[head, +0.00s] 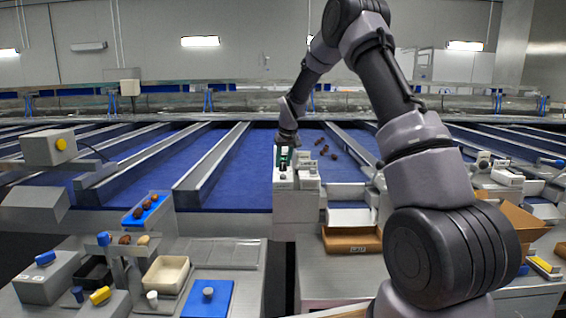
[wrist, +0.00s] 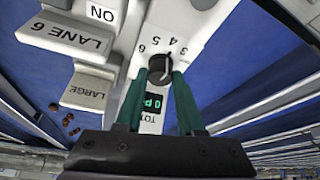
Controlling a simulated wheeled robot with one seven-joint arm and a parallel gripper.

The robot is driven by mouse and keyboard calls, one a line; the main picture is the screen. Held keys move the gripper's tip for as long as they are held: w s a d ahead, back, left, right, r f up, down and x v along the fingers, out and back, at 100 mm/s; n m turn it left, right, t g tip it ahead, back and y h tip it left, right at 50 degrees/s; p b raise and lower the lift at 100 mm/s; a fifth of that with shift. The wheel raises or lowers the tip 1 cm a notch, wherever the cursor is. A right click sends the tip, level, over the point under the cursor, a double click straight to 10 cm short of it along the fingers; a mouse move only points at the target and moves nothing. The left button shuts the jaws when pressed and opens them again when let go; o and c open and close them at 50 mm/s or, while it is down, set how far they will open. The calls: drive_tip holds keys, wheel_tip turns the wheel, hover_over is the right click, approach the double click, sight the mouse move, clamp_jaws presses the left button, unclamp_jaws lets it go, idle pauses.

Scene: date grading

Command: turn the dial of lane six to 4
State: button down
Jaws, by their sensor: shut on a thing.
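The dial (wrist: 159,66) of lane six is a small dark round knob on a white panel (wrist: 187,22) marked LANE 6. Figures 3, 4, 5 and 6 are printed in an arc beyond it. In the head view my gripper (head: 284,158) reaches down to the white control box (head: 309,184), and the dial is hidden there.
A small green-lit display (wrist: 152,103) sits between my fingers. ON and LARGE labels (wrist: 88,93) are close by. Blue lanes with metal dividers (head: 212,160) run behind the box, with several dates (head: 333,156) on one. A cardboard tray (head: 340,247) stands below right.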

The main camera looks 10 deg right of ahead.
drive_tip(key=shift+n, duration=0.6)
drive_tip(key=shift+y, duration=0.3)
drive_tip(key=c, duration=0.5)
unclamp_jaws()
drive_tip(key=shift+r, duration=0.1)
drive_tip(key=v, duration=1)
drive_tip(key=shift+s+r, duration=0.15)
drive_tip(key=shift+r, duration=0.15)
